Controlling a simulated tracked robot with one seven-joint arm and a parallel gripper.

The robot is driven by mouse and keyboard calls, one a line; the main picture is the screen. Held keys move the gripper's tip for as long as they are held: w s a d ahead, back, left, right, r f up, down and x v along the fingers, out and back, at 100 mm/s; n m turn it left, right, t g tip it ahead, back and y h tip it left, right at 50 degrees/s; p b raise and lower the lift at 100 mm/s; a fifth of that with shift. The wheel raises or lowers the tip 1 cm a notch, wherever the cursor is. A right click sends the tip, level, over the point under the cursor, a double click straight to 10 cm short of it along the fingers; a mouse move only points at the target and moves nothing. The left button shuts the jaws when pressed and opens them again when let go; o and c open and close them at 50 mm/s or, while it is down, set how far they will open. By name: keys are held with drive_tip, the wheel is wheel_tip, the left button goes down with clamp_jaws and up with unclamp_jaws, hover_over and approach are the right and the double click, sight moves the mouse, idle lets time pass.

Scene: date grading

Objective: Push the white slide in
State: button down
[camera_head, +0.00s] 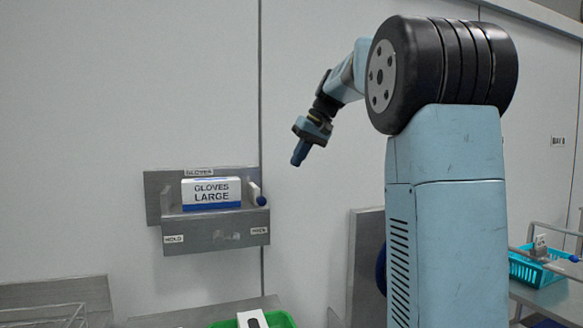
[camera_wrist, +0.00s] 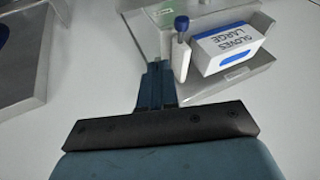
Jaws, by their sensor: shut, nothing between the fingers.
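A white slide (camera_head: 252,189) with a blue knob (camera_head: 261,200) sits at the right end of the grey metal glove holder (camera_head: 216,235), beside the glove box. In the wrist view the white slide (camera_wrist: 180,62) and its blue knob (camera_wrist: 181,22) stick out just right of my fingers. My gripper (camera_head: 297,160) is shut and empty. In the head view it hangs above and to the right of the knob, tilted down, with a gap between them. In the wrist view my fingertips (camera_wrist: 157,66) are left of the slide; I cannot tell the depth between them.
A white and blue box marked GLOVES LARGE (camera_head: 211,193) stands in the holder, which carries HOLD and FREE labels. A green basket (camera_head: 285,319) is below. At right are a teal basket (camera_head: 535,270) and metal rails. The wall above the holder is clear.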

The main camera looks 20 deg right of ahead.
approach(256, 195)
drive_tip(key=s+d+f, duration=0.2)
drive_tip(key=d+f, duration=0.1)
drive_tip(key=f, duration=0.2)
drive_tip(key=shift+w+a+f, duration=0.1)
drive_tip(key=shift+a+f, duration=0.1)
drive_tip(key=shift+a, duration=0.5)
drive_tip(key=shift+w+a+f, duration=0.1)
drive_tip(key=shift+a+f, duration=0.15)
drive_tip(key=shift+a, duration=0.45)
drive_tip(key=a, duration=0.7)
